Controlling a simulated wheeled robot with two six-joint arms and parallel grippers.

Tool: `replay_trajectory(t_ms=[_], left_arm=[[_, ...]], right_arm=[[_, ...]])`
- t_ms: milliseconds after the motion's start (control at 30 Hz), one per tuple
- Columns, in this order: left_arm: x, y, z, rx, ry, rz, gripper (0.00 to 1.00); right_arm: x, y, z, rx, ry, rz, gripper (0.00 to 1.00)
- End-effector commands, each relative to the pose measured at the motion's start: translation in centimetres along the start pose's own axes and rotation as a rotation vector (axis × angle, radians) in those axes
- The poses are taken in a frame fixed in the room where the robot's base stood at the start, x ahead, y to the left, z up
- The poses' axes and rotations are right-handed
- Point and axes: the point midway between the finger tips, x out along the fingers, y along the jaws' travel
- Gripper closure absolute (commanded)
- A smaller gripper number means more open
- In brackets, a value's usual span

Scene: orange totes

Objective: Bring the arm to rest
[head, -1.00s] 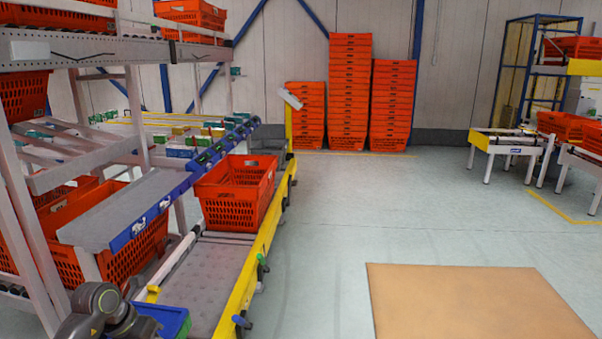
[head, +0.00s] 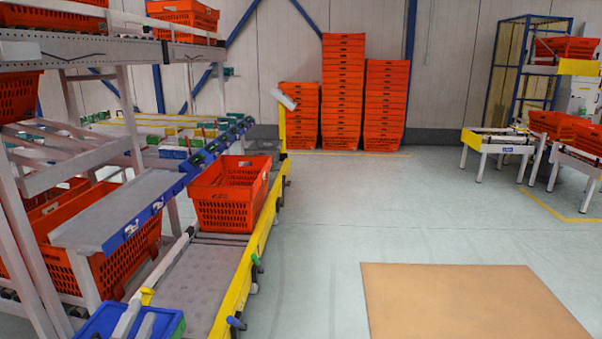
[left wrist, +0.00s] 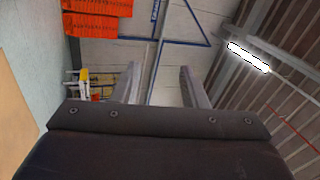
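The wrist camera looks toward the wall, the roof beams and a lit lamp. The rest of the left arm is outside the head view. My right gripper is in neither view.
A conveyor with a yellow rail (head: 240,285) carries an orange tote (head: 225,213). A shelf rack (head: 100,52) stands at left. Tall tote stacks (head: 343,95) stand at the back. A tan mat (head: 465,300) lies on open floor at right.

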Motion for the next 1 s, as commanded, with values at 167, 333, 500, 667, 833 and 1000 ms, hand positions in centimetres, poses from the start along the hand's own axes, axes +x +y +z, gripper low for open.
replay_trajectory(t_ms=[167, 333, 500, 667, 833, 1000], left_arm=[[-4.9, 1.1, 4.6, -0.276, -0.350, 0.056, 0.60], [-11.3, 4.1, 7.3, -0.521, -0.675, 0.181, 0.60], [-18.9, 7.7, 7.1, -0.740, -0.979, 0.375, 0.60], [-25.3, 9.9, 4.7, -0.890, -1.193, 0.576, 0.60], [-30.5, 10.7, 1.6, -0.989, -1.347, 0.768, 0.60], [-34.6, 10.7, -1.5, -1.056, -1.455, 0.945, 0.60]], right_arm=[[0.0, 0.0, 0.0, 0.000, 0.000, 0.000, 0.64], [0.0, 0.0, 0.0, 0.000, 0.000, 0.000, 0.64], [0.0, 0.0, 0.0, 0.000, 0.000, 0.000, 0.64], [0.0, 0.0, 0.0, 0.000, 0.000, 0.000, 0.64], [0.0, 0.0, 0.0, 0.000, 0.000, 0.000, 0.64], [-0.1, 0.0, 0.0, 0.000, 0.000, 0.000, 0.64]])
